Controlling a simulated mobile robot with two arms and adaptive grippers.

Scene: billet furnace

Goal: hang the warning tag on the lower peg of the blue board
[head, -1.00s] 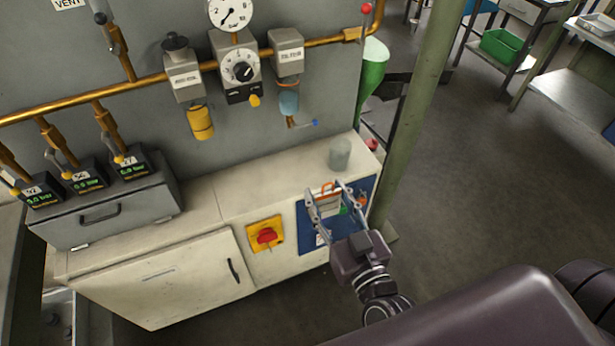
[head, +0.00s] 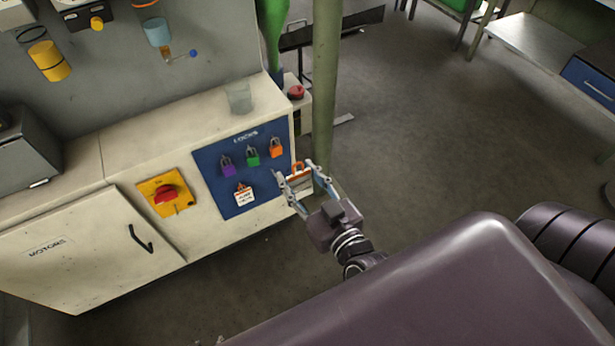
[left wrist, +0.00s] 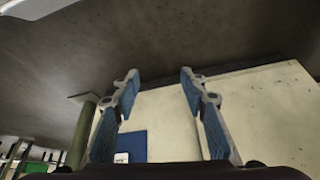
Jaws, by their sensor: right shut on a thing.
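My right gripper (head: 304,182) is shut on a warning tag (head: 297,174) with an orange loop at its top and a pale body, partly hidden by the fingers. In the head view it is just right of the blue board (head: 213,182), apart from it as far as I can tell. A white tag (head: 243,196) with an orange top hangs low on the board, where the lower peg would be; no bare peg is distinguishable there. My left gripper (left wrist: 158,85) is open and empty in the left wrist view, where the board also shows (left wrist: 133,144).
Purple (head: 228,168), green (head: 252,157) and orange (head: 276,149) padlocks hang along the board's upper part. A red switch on a yellow plate (head: 166,193) is left of the board. A green post (head: 325,90) stands behind the right gripper. A glass (head: 239,98) stands on the cabinet top.

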